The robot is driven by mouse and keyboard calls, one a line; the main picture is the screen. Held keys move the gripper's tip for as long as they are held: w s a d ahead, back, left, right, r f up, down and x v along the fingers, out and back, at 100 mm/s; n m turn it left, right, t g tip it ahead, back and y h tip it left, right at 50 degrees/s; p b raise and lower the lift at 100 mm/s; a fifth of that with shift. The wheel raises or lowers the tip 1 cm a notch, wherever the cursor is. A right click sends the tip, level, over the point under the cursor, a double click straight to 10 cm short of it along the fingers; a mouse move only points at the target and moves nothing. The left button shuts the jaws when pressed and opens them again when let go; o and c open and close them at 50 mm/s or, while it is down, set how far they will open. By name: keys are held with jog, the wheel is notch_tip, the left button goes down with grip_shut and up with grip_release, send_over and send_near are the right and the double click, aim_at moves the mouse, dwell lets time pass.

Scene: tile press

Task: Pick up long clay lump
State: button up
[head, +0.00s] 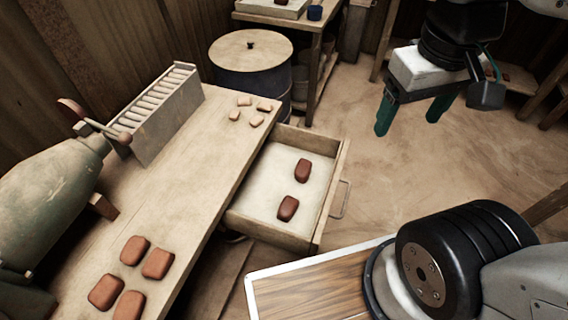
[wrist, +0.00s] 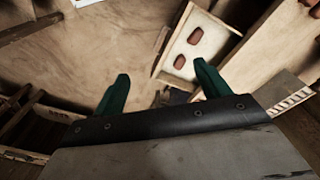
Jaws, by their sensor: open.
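Two dark red-brown clay lumps lie in the open drawer (head: 333,196): one farther back (head: 303,171) and one nearer (head: 288,208). Both look somewhat elongated; I cannot tell for sure which is the long one. They also show in the wrist view, upper (wrist: 195,36) and lower (wrist: 179,62). My gripper (head: 407,126) has green fingers spread apart with nothing between them. It is up in the air to the right of the drawer, well apart from the lumps. In the wrist view the fingers (wrist: 162,70) point toward the floor and drawer area.
Several orange-brown lumps (head: 134,250) lie on the bench (head: 190,190) near its front, and several small pale pieces (head: 244,101) farther back. A green press (head: 50,190) and a slotted rack (head: 160,112) stand on the bench. A drum (head: 250,75) stands behind it. Floor right of the drawer is clear.

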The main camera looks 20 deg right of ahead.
jog(key=w+d+f+n+g+h, duration=0.3)
jog(key=w+f+n+h, duration=0.45)
jog(key=w, duration=0.55)
jog(key=n+t+h, duration=0.5)
jog(key=n+t, duration=0.2)
jog(key=n, duration=0.6)
send_over(301, 167)
jog(key=s, duration=0.4)
notch_tip(301, 167, down, 20)
jog(key=a+f+n+t, duration=0.1)
jog(key=f+n, duration=0.1)
jog(key=f, duration=0.4)
jog(key=a+f+n+t+y, duration=0.1)
jog(key=a+f+n, duration=0.1)
jog(key=f, duration=0.4)
jog(key=a+f+n+t+y, duration=0.1)
jog(key=f+n, duration=0.1)
jog(key=f, duration=0.5)
jog(key=shift+w+a+n+t, duration=0.15)
jog(key=shift+w+n+t, duration=0.15)
jog(key=shift+n, duration=0.05)
jog(key=shift+w+d+f, duration=0.35)
jog(key=shift+d+f, duration=0.1)
jog(key=shift+f, duration=0.2)
jog(key=shift+x, duration=3.15)
jog(key=c, duration=1.3)
